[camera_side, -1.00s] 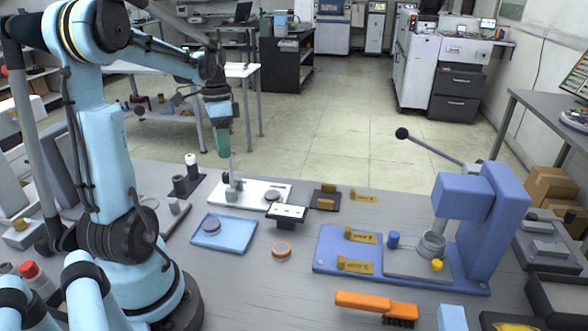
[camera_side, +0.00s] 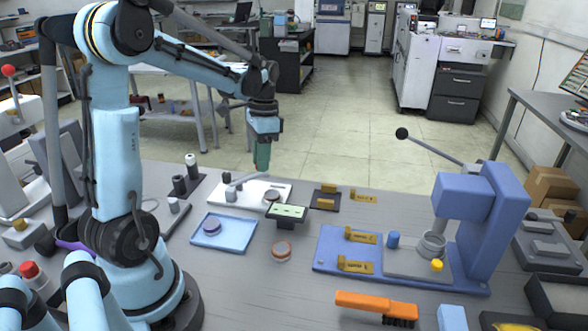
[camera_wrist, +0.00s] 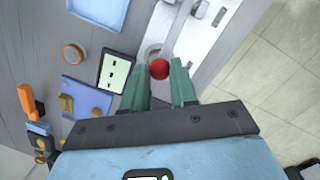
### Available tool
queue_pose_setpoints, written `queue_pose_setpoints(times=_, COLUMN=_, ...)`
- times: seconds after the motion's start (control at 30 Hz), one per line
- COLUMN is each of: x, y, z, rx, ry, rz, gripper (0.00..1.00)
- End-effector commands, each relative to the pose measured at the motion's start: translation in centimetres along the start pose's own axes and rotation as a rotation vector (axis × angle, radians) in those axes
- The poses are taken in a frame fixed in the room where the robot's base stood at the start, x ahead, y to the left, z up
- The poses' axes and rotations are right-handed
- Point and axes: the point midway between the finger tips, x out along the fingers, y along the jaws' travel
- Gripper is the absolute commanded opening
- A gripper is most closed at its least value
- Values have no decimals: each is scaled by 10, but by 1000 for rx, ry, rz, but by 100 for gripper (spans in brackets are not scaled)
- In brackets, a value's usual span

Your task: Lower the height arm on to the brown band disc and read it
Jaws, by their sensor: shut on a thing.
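My gripper (camera_side: 262,166) is over the right part of the white stand plate (camera_side: 240,197), its green fingers pointing down. In the wrist view, its fingers (camera_wrist: 161,78) are shut on a red knob (camera_wrist: 159,69), the end of the height arm. The height arm (camera_side: 243,180) slopes gently from its post towards the gripper. A disc (camera_side: 271,197) lies on the plate below the gripper; the knob and fingers partly hide it in the wrist view, and I cannot tell whether the arm touches it. The readout (camera_side: 288,211) has a pale green lit screen with marks too small to read.
An orange-brown ringed disc (camera_side: 281,251) lies on the bench. A purple-banded disc (camera_side: 212,228) lies on the blue tray (camera_side: 237,241). A blue press (camera_side: 480,220) stands right, with brass tags on its base. An orange brush (camera_side: 376,306) lies in front.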

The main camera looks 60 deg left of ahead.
Motion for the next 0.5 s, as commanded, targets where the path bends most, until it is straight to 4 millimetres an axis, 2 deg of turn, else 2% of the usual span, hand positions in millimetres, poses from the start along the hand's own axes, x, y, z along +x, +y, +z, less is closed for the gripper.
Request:
queue_pose_setpoints(times=0.1, x=9, y=8, z=-14, rx=9, ry=10, rz=2, gripper=0)
queue_pose_setpoints(times=0.2, x=16, y=12, z=-22, rx=3, ry=-68, rz=-52, gripper=0)
queue_pose_setpoints(times=0.5, x=36, y=19, z=-34, rx=-24, ry=-234, rz=-161, gripper=0)
